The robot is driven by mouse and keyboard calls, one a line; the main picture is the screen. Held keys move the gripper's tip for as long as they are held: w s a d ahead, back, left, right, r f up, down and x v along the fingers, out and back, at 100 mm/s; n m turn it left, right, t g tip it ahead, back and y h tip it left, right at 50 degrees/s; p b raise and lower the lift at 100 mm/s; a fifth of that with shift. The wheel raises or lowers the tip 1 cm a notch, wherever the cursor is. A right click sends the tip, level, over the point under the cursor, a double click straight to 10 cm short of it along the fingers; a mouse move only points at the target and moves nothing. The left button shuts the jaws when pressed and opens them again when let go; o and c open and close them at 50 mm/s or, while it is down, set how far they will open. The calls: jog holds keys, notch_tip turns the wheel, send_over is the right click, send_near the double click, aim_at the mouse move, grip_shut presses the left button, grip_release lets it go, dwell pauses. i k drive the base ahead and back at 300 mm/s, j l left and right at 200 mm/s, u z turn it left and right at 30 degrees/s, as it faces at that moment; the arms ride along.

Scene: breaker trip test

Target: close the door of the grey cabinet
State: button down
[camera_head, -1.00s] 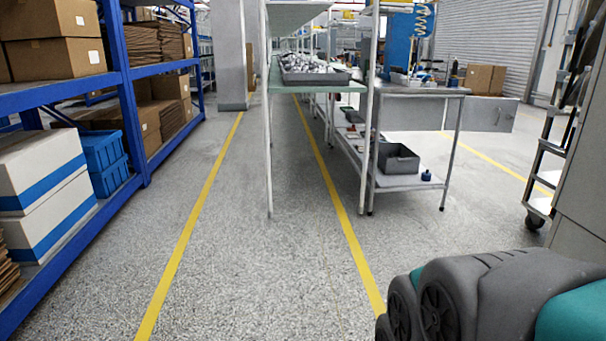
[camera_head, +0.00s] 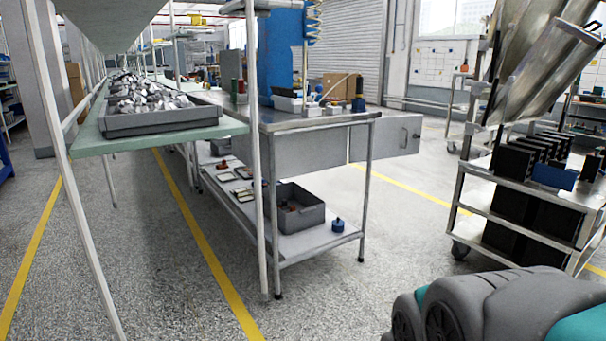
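The grey cabinet (camera_head: 305,156) hangs under the top of the metal workbench in the middle of the view. A grey panel with a small dark handle (camera_head: 385,138) stands out to the right, past the bench's front leg; it looks like the cabinet's door, swung open. The inside of the cabinet is not visible from here. My gripper is not in view; only a grey and teal part of my own body shows at the bottom right.
The bench's lower shelf (camera_head: 318,240) holds a grey bin (camera_head: 296,208) and a small blue item. A green table (camera_head: 175,138) with a tray of metal parts stands left. A metal cart (camera_head: 520,205) with dark boxes stands right. Floor between bench and cart is clear.

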aim_at(393, 135)
jog(key=i+l+z, duration=0.1)
jog(key=i+z, duration=0.15)
jog(key=i, duration=0.45)
jog(key=i+z, duration=0.3)
jog(key=i, duration=0.4)
